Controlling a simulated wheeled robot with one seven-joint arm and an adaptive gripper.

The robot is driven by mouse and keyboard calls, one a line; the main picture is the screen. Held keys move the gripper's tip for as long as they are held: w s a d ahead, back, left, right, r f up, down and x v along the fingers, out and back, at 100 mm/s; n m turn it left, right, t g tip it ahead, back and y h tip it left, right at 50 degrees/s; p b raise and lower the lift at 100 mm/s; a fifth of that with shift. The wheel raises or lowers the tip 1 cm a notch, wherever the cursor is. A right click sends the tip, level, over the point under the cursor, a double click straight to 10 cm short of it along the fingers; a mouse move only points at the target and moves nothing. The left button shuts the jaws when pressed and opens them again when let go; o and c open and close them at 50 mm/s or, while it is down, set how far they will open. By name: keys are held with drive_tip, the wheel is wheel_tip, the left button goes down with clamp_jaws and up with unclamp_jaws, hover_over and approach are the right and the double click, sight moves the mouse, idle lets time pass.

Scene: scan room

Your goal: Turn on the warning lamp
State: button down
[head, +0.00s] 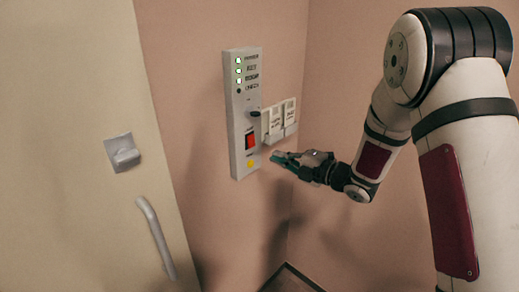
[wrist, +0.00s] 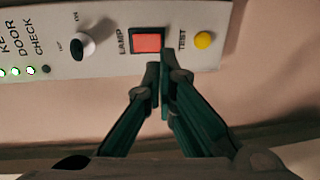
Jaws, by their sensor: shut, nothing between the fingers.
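A grey control panel (head: 236,112) is fixed upright on the pink wall. It carries a red rocker switch (head: 250,141), which the wrist view shows labelled LAMP (wrist: 147,40). Beside it are a yellow TEST button (wrist: 203,40) and a black knob (wrist: 83,46). My gripper (head: 276,156) is shut and empty, to the lower right of the switch in the head view. In the wrist view its fingertips (wrist: 160,68) come up just below the switch's edge. I cannot tell whether they touch the panel. No separate lamp can be made out.
Several small lights (head: 239,70) on the panel's upper part, green ones among them, are lit. A pale door (head: 75,150) with a long handle (head: 156,238) and a latch plate (head: 122,152) is at left.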

sight(252, 147)
drive_tip(key=x, duration=0.8)
drive_tip(key=shift+w+a+p, duration=0.15)
drive_tip(key=shift+a+p, duration=0.05)
drive_tip(key=shift+p, duration=0.2)
drive_tip(key=shift+w+a+f, duration=0.15)
drive_tip(key=shift+w+a, duration=0.1)
drive_tip(key=shift+b, duration=0.3)
